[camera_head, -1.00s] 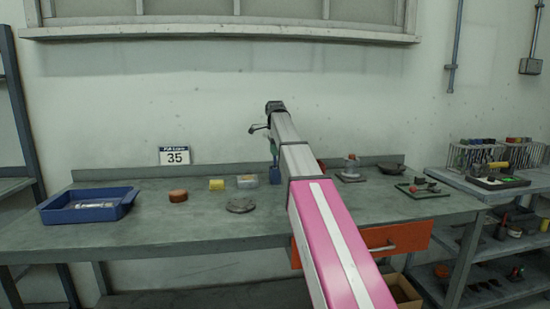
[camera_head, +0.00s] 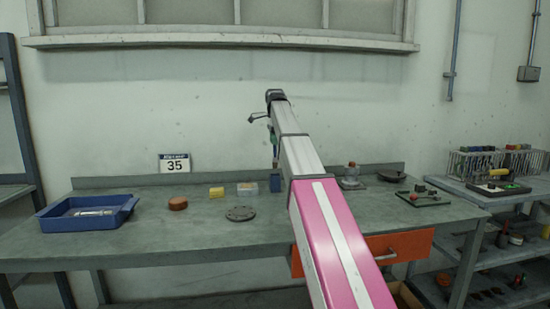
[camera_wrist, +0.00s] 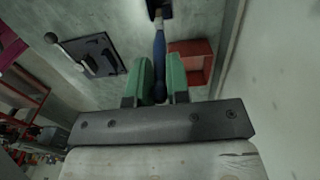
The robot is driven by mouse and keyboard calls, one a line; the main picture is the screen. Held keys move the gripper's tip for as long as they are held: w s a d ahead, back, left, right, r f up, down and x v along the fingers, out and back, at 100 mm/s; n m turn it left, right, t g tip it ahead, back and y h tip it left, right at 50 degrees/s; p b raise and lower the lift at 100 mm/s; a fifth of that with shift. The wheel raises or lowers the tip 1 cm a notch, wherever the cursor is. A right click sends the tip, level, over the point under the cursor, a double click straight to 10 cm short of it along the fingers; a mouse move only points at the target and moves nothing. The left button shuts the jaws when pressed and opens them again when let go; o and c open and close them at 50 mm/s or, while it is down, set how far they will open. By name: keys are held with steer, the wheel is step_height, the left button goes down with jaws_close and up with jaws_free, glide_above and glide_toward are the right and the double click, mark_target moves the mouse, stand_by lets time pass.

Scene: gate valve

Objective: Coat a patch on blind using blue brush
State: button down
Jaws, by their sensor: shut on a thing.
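A blue-handled brush (camera_wrist: 159,45) stands between the green fingers of my gripper (camera_wrist: 160,88) in the wrist view, which are shut on its handle. Its dark head is at the top edge of that view, partly cut off. In the head view my gripper (camera_head: 274,142) hangs above the back of the bench, partly hidden by my arm. The blind appears to be the round grey disc (camera_head: 240,213), flat on the bench, left of and nearer than my gripper. The brush is apart from it. Any coating on the disc is too small to tell.
On the bench (camera_head: 180,235) are a blue tray (camera_head: 88,212), a brown round block (camera_head: 178,203), a yellow block (camera_head: 216,192), a clear box (camera_head: 247,188) and a small blue block (camera_head: 277,183). A red box (camera_wrist: 192,60) shows in the wrist view. The front left bench is clear.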

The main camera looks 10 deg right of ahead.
stand_by(0.3)
steer(key=s+a+t+y, duration=0.1)
steer(key=s+a, duration=0.4)
steer(key=a, duration=0.8)
steer(key=s+a+t, duration=0.1)
steer(key=s+a, duration=0.4)
steer(key=a, duration=0.7)
steer(key=s+a+t+y, duration=0.1)
steer(key=s+a, duration=0.4)
steer(key=a, duration=0.8)
step_height(320, 180, down, 7)
steer(key=shift+w+d+r, duration=0.15)
steer(key=shift+w+d, duration=0.05)
steer(key=shift+f, duration=0.5)
